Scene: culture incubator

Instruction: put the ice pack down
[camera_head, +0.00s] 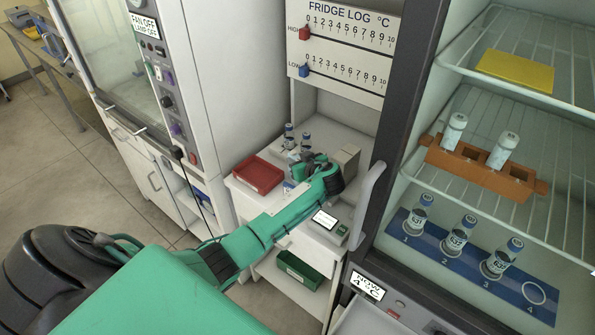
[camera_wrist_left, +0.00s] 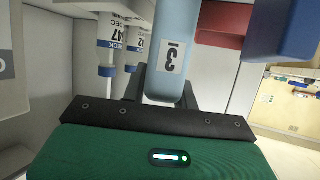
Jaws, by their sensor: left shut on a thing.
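My left gripper (camera_head: 302,168) reaches over the white bench between the refrigerator and the cabinet. In the left wrist view my left gripper (camera_wrist_left: 166,92) is shut on a light blue ice pack (camera_wrist_left: 176,22), which bears a white label with a 3. In the head view I cannot clearly make out the pack at the gripper. Whether it touches the bench cannot be told. My right gripper is not in view.
A red tray (camera_head: 258,175) lies left of the gripper. Vials (camera_head: 288,136) stand just behind it, also close by in the wrist view (camera_wrist_left: 107,48). A beige block (camera_head: 346,160) is to the right. The refrigerator stands open, with vials on a blue mat (camera_head: 452,262).

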